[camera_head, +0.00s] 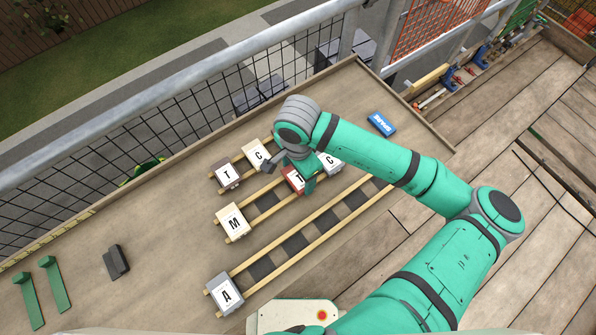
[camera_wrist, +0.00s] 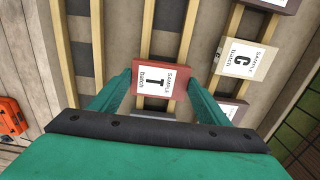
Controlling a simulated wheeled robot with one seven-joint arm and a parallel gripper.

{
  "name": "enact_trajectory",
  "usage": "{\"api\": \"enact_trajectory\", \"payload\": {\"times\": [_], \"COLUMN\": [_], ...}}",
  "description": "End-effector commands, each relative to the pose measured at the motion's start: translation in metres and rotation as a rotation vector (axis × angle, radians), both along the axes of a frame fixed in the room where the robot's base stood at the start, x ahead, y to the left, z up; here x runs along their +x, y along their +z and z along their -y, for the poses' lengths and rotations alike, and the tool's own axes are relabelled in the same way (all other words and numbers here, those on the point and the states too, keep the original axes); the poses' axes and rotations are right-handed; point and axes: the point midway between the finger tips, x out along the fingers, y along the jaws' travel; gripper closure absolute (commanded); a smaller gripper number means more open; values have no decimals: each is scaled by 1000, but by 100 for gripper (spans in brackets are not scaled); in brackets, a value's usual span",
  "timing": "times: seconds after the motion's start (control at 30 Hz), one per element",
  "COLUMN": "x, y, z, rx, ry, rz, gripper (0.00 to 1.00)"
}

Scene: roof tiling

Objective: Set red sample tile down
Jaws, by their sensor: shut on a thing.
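The red sample tile (camera_head: 293,179) has a white label with a "T". It also shows in the wrist view (camera_wrist: 163,80), between the two green fingers. My gripper (camera_head: 297,176) is shut on this tile by its two sides; in the wrist view the fingers (camera_wrist: 160,85) lie at its left and right edges. The tile is over the middle pair of wooden battens (camera_head: 265,205). From these frames I cannot tell whether it touches them. My arm hides part of the tile in the head view.
Tiles marked "T" (camera_head: 227,176), "C" (camera_head: 258,155), "M" (camera_head: 233,222) and "A" (camera_head: 226,294) sit on battens. A grey tile (camera_head: 329,162) lies close right of the red one. A blue block (camera_head: 381,124), dark block (camera_head: 116,262) and green brackets (camera_head: 29,298) lie apart.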

Motion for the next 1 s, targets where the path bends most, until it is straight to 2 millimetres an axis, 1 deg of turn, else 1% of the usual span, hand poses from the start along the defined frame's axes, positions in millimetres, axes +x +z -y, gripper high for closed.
{"api": "enact_trajectory", "payload": {"times": [0.33,0.37,0.4,0.43,0.77,0.87,0.97,1.0], "x": [0,0,0,0,0,0,1,1], "y": [-9,-9,-9,-9,-7,0,14,22], "z": [1,1,1,1,1,0,2,2], "rx": [-1,-1,-1,0,0,2,-3,-3], "ry": [-2,-2,-2,-2,-2,-2,-1,-2], "rz": [1,1,1,0,0,0,3,5], "gripper": [56,25,16,11,11,11,11,11]}}
